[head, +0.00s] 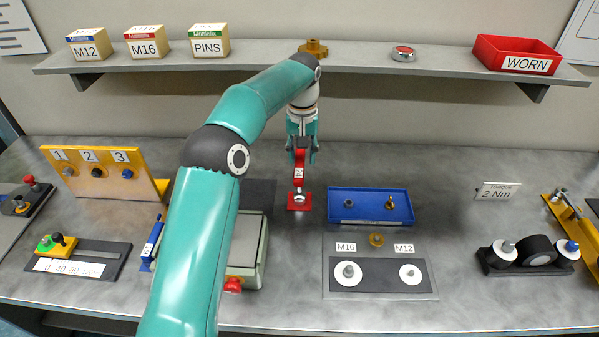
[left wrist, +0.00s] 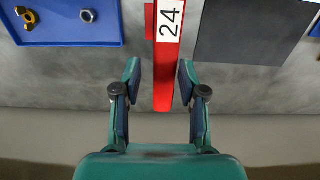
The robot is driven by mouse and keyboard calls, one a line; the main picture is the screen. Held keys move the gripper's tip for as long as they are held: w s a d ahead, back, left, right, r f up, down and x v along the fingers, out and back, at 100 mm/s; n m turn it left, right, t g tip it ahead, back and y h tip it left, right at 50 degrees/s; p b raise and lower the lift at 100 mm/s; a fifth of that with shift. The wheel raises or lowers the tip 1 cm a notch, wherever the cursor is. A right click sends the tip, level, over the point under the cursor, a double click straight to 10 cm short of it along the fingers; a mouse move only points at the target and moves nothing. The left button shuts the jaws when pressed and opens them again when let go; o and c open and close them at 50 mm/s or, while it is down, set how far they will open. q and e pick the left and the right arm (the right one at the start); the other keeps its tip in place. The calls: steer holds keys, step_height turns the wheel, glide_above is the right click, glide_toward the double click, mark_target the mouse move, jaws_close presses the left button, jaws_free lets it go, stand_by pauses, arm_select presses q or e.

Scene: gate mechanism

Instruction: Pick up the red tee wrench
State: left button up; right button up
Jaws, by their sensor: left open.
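A red wrench with a white "24" label (head: 299,173) is in the middle of the head view, below my left gripper, with a silver ring-like end over a red square pad (head: 305,206). I cannot make out a tee shape. My left gripper (head: 301,152) points down at its upper end. In the left wrist view the red bar (left wrist: 163,85) lies between the two open fingers of my left gripper (left wrist: 158,88), with a visible gap at each side. Its far end is cut off at the top edge. My right gripper is not in view.
A blue tray (head: 370,219) with small metal parts lies just right of the wrench. A dark mat (head: 259,192) and a grey-green box (head: 262,255) are left of it. The shelf (head: 370,58) runs behind my arm. Bare table lies right of the tray.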

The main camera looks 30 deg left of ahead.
arm_select(q)
steer(key=shift+s+a+f+p, duration=0.15)
steer(key=shift+f+p, duration=0.1)
steer(key=shift+f, duration=1.2)
steer(key=shift+w+a+f+p, duration=0.1)
steer(key=shift+f+p, duration=0.1)
steer(key=shift+f, duration=1.25)
jaws_close()
